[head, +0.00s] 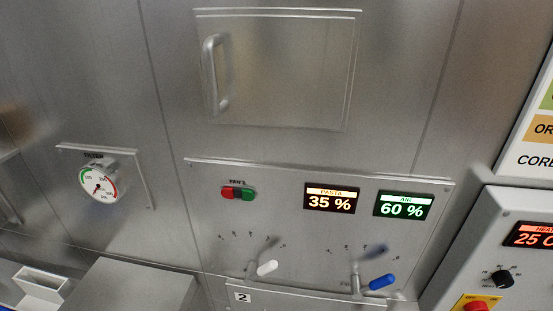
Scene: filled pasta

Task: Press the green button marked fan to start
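The green button (248,194) is on the steel control panel (300,220), in the middle of the head view. It sits directly to the right of a red button (229,193). A small label above the pair is too small to read with certainty. Neither gripper is in view, and nothing covers the buttons.
Right of the buttons are displays reading pasta 35 % (331,199) and air 60 % (402,206). White (266,268) and blue (381,282) levers stick out below. A handled door (285,75) is above, a gauge (98,186) left, a control box (510,235) right.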

